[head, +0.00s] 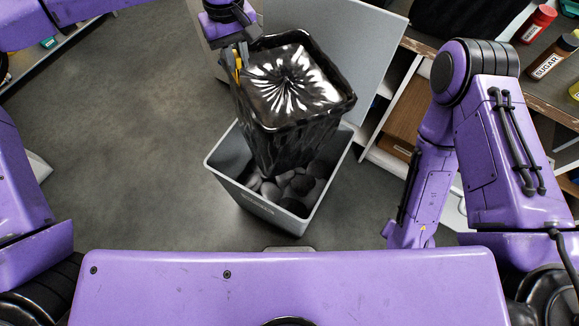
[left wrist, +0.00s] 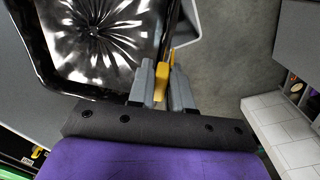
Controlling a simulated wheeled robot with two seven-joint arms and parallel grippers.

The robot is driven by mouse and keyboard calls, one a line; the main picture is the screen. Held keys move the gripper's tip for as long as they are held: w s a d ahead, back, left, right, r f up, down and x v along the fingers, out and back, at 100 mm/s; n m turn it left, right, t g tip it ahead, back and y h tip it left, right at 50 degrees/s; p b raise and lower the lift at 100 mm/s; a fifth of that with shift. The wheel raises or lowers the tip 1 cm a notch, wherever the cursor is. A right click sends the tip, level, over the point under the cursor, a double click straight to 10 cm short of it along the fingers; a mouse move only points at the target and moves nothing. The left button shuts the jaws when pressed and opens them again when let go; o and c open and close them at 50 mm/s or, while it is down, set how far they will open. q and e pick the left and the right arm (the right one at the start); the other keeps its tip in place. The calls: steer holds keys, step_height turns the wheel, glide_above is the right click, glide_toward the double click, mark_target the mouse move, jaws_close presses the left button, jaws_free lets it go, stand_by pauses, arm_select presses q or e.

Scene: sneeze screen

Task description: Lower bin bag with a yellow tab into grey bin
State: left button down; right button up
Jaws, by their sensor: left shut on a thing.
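The glossy black bin bag (head: 297,128) hangs upright over the grey bin (head: 226,180), its bottom reaching into the bin's opening. Its gathered top also shows in the left wrist view (left wrist: 95,40). My left gripper (head: 238,63) is at the bag's upper left edge. In the left wrist view its fingers (left wrist: 163,82) are shut on the yellow tab (left wrist: 161,81) beside the bag's rim. Dark and grey rounded lumps (head: 298,187) show inside the bin below the bag. The bin's far inside is hidden by the bag. My right gripper is not in view.
A grey panel (head: 340,35) stands behind the bag, close to its far side. A wooden shelf unit (head: 395,130) is right of the bin. A shelf at the upper right holds a sugar jar (head: 552,58) and a red-capped jar (head: 535,24). The floor (head: 130,130) on the left is clear.

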arm_select(q)
steer(key=shift+r, duration=0.1)
stand_by(0.4)
steer(key=shift+f+b, duration=2.4)
steer(key=shift+f, duration=6.4)
steer(key=shift+f+b, duration=1.3)
steer(key=shift+f, duration=2.2)
steer(key=shift+w+f+b, duration=0.1)
steer(key=shift+f+b, duration=1.6)
steer(key=shift+f, duration=2)
